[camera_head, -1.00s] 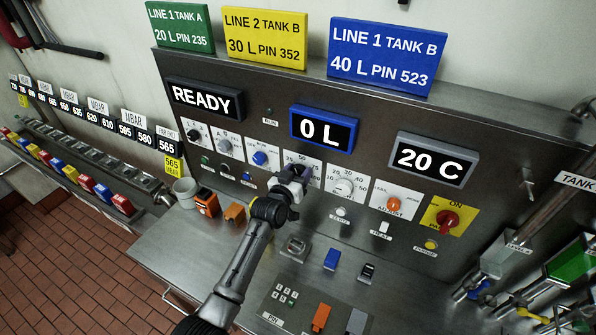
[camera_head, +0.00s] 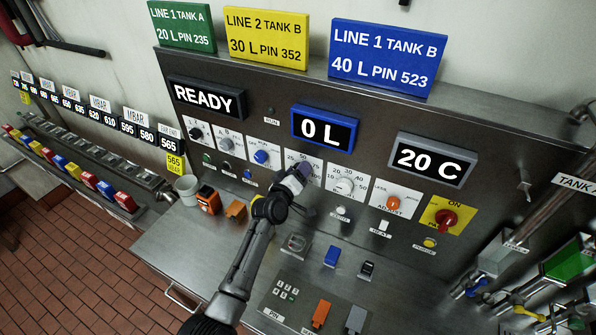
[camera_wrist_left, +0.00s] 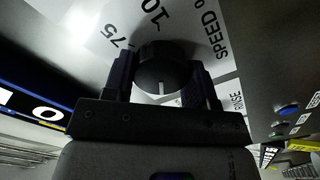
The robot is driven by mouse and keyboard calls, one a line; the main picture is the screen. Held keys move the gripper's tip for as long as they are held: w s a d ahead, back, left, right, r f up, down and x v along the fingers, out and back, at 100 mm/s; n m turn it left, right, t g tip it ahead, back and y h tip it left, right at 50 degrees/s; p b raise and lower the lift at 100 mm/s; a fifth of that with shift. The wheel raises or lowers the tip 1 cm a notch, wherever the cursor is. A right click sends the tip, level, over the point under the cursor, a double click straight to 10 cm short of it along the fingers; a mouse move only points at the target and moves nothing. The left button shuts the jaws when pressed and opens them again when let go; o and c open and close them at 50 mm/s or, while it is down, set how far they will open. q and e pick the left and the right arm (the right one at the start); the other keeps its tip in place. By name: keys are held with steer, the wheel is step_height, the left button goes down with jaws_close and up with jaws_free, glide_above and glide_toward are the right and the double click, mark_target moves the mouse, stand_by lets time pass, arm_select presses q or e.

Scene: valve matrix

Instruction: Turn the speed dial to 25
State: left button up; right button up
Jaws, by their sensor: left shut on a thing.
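The speed dial (camera_wrist_left: 163,68) is a round black knob with a white line on its face. It shows between my fingers in the wrist view. The white line points down in the picture, towards my gripper's palm. The printed 75 is at the upper left, a cut-off 10 at the top, and the word SPEED at the right. In the head view my left gripper (camera_head: 298,174) is shut on the dial and hides it; the white dial plate (camera_head: 304,157) shows above. The 25 mark cannot be read in the wrist view. My right gripper is not in view.
A second dial (camera_head: 344,186) with a numbered scale sits just right of my gripper, and a blue knob (camera_head: 261,157) to its left. The blue-framed display (camera_head: 324,129) above reads 0 L. A worktop with coloured switches lies below the panel.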

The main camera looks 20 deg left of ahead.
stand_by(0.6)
arm_select(q)
steer(key=o, duration=0.9)
steer(key=shift+s, duration=0.15)
steer(key=s, duration=0.4)
steer(key=s+a, duration=0.1)
steer(key=s, duration=0.8)
steer(key=shift+s+a, duration=0.25)
steer(key=shift+a, duration=0.05)
